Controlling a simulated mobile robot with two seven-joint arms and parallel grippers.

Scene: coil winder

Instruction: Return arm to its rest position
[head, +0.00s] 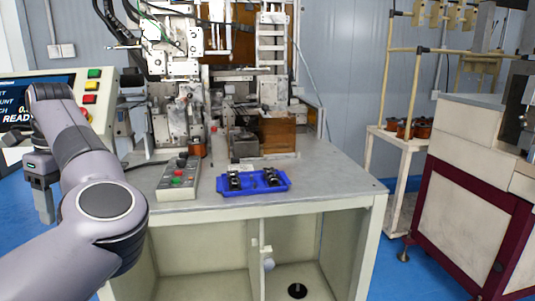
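My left arm comes in from the left, bent, in front of the control screen. Its gripper (43,204) points down at the far left, beside the winder's table and apart from it. The fingers are small and seen edge-on, so I cannot tell whether they are open or shut. No held object shows at them. My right arm and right gripper are out of view.
The coil winder (175,60) stands on a grey table (315,180). A blue tray (255,187) with dark parts and a button box (178,178) lie near its front edge. A cream and red cabinet (465,135) stands at right. Blue floor lies between.

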